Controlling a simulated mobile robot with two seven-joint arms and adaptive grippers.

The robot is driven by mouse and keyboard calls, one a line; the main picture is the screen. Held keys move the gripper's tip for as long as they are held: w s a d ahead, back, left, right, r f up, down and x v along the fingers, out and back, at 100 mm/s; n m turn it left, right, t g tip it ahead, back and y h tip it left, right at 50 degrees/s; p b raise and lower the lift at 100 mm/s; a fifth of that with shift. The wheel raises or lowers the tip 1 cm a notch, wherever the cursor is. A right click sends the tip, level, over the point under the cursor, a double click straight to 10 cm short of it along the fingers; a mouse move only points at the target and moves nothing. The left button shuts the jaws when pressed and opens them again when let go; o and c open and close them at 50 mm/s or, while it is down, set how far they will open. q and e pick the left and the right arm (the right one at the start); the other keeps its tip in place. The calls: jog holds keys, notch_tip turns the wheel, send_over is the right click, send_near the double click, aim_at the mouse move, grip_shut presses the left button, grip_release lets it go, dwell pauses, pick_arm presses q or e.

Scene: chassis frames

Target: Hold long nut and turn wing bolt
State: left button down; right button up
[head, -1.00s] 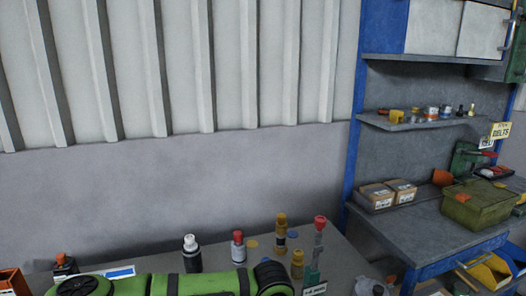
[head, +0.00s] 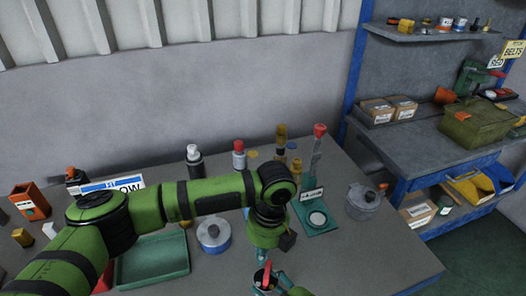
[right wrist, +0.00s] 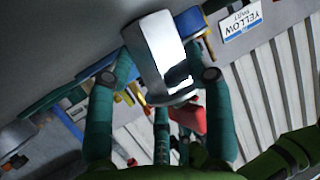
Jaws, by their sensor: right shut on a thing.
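A shiny silver block with flat sides, seemingly the long nut (right wrist: 155,50), sits between the teal fingers of my right gripper (right wrist: 160,75), which is shut on it. In the head view my right gripper (head: 266,284) is low at the bottom edge, over the front of the table. My left gripper (head: 263,256) points down just above it; its fingers are small and partly hidden, so I cannot tell its opening. A small red part (head: 266,272) shows between the grippers, and a red part (right wrist: 188,118) shows beyond the block. I cannot make out the wing bolt clearly.
Several bottles stand behind my left arm. The table's front right is clear.

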pick_arm(q)
jog(key=shift+s+d, duration=0.15)
jog(key=shift+d, duration=0.4)
notch_tip(320, 180, up, 6)
jog(key=w, duration=0.1)
jog(key=shift+w, duration=0.3)
jog(key=shift+a, duration=0.1)
notch_tip(320, 180, down, 6)
jog(key=a, duration=0.1)
jog(key=shift+s+a, duration=0.15)
jog(key=shift+a, duration=0.15)
dwell(0.7)
jog(key=shift+s+d, duration=0.4)
jog(key=shift+s, duration=0.25)
dwell(1.0)
